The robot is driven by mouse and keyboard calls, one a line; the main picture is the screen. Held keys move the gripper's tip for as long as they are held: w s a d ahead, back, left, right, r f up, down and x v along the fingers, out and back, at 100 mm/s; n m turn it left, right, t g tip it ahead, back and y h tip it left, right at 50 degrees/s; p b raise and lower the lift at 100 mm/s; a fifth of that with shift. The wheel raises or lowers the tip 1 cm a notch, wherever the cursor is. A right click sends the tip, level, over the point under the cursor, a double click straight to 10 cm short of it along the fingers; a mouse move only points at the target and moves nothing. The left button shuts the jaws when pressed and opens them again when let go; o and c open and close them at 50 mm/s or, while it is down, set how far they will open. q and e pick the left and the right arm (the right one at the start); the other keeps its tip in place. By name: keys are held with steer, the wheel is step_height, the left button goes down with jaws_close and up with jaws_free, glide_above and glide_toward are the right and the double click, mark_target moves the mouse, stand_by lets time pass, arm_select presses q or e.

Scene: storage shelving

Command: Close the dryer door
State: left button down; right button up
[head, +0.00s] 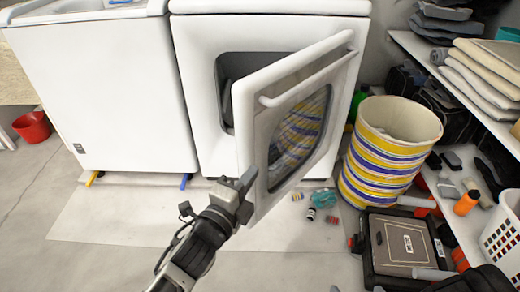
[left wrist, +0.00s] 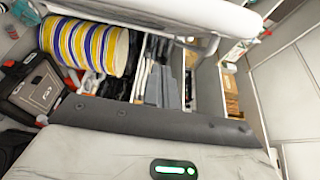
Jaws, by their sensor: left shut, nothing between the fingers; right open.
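The white dryer (head: 200,60) stands in the middle of the head view. Its door (head: 250,130) is swung wide open toward me, with a long bar handle (head: 310,78) and a dark round-cornered window (head: 298,135). The dark drum opening (head: 228,70) shows behind it. My left gripper (head: 246,182) is shut and empty at the lower left edge of the door; whether it touches is unclear. In the left wrist view a white curved edge, likely the door (left wrist: 190,15), crosses the top. Dark parts of my right gripper (head: 470,282) show at the bottom right, mostly cut off.
A striped basket (head: 385,150) stands just right of the door, with a black toolbox (head: 400,245) before it. Small cans and bottles (head: 318,205) lie on the floor below the door. A loaded shelf (head: 440,65) lines the right.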

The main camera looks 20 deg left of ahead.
mark_target(251, 150)
arm_select(q)
steer(key=shift+w+a+b, duration=0.15)
steer(key=shift+w+a, duration=0.25)
steer(key=shift+w, duration=1)
steer(key=shift+w+a+b, duration=0.15)
steer(key=shift+w+a, duration=0.2)
steer(key=shift+w, duration=1.1)
steer(key=shift+w+a+b, duration=0.15)
steer(key=shift+w+a, duration=0.25)
steer(key=shift+w, duration=1)
arm_select(e)
steer(key=shift+w+a+f+g, duration=0.1)
steer(key=shift+a+f+g, duration=0.05)
steer(key=shift+f, duration=0.35)
steer(key=shift+w+a+f+g, duration=0.1)
steer(key=shift+a+f+g, duration=0.05)
steer(key=shift+f, duration=0.35)
